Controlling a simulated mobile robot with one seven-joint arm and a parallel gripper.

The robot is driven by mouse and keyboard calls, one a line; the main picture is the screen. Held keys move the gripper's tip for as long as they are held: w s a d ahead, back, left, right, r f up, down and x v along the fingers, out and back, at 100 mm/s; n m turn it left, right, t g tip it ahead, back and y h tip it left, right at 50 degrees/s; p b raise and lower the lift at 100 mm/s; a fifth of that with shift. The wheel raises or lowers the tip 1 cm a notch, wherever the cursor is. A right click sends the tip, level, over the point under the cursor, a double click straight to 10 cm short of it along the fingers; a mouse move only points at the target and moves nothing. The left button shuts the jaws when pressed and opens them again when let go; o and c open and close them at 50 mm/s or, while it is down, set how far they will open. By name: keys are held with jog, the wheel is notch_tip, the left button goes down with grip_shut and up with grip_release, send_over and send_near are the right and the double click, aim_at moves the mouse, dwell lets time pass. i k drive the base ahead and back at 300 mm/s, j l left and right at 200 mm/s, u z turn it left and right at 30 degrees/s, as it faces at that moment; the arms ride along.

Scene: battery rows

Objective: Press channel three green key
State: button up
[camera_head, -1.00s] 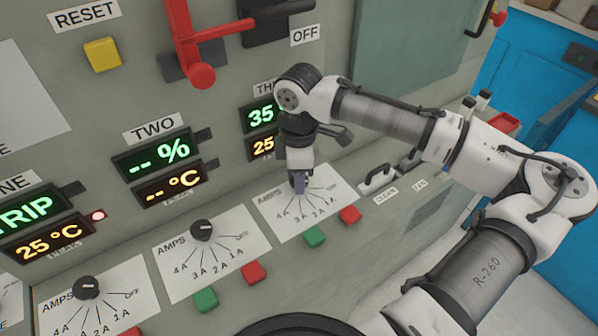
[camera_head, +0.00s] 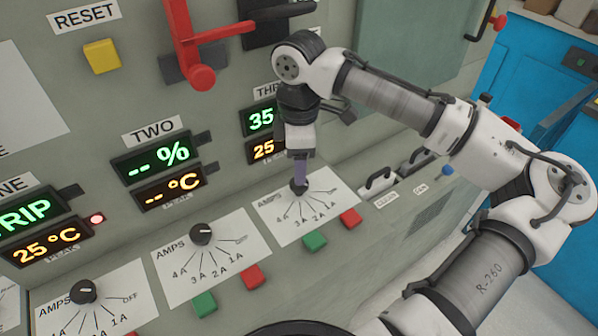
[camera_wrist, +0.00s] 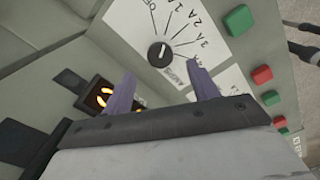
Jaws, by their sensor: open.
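The channel three green key (camera_head: 314,242) sits on the sloped panel below the channel three dial plate, left of that channel's red key (camera_head: 350,218). In the wrist view the same green key (camera_wrist: 238,19) is near the top, right of the dial. My gripper (camera_head: 299,180) points down, with its purple fingers in front of the channel three dial (camera_head: 299,187), up and left of the green key. In the wrist view my gripper (camera_wrist: 162,70) is open and empty, its fingers apart below the dial knob (camera_wrist: 160,54). Any gap to the dial is hard to judge.
Channel two's dial (camera_head: 201,234), green key (camera_head: 205,303) and red key (camera_head: 253,276) lie to the left. Displays (camera_head: 157,156) and a red lever (camera_head: 201,77) stand on the wall above. Handles (camera_head: 377,182) are to the right.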

aim_at(314, 241)
jog(key=k, duration=1)
